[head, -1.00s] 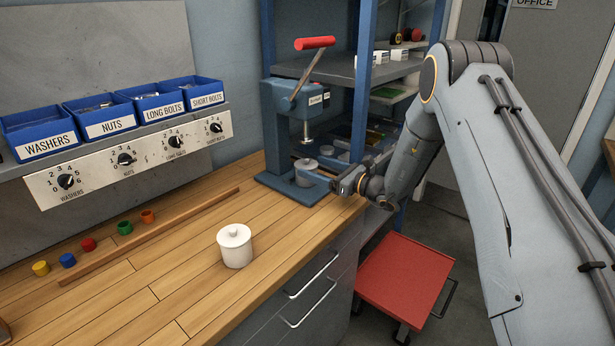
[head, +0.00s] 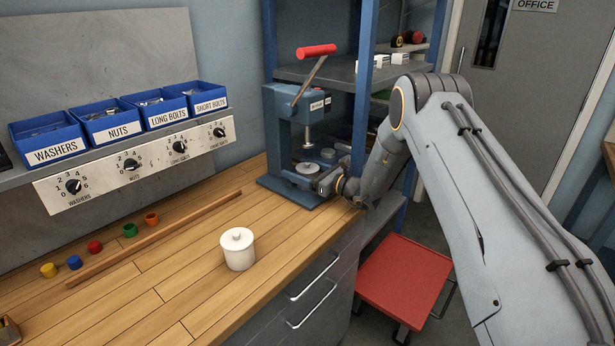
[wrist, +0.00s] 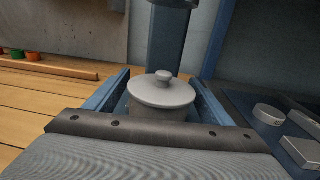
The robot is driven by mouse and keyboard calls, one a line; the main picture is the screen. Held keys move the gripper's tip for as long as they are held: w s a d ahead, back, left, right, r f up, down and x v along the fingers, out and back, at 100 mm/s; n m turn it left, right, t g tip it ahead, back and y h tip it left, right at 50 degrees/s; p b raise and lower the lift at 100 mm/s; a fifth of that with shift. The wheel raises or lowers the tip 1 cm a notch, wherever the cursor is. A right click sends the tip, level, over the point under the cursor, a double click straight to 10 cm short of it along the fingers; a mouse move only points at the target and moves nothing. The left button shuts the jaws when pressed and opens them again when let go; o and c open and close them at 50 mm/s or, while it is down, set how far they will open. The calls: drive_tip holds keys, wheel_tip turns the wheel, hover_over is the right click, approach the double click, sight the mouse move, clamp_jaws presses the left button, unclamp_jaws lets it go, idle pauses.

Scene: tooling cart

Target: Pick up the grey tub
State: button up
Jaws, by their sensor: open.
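The grey tub (head: 307,168), a round lidded pot with a knob, stands upright on the base of the blue press (head: 284,130), under its ram. My gripper (head: 304,176) reaches in from the right at the tub, low over the press base. In the wrist view the tub (wrist: 161,92) sits between the two blue fingers of my open gripper (wrist: 160,88). Its lid and knob show above the fingers; its lower body is hidden by the gripper. I cannot tell whether either finger touches it.
A white lidded tub (head: 239,252) stands apart on the wooden bench. Several coloured cups and a wooden strip (head: 155,238) lie at the left. The press column and a blue shelf post (head: 362,100) stand close to my arm. A red cart (head: 403,285) is below.

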drive_tip(key=shift+w+a, duration=0.25)
drive_tip(key=shift+a, duration=0.1)
drive_tip(key=c, duration=1.2)
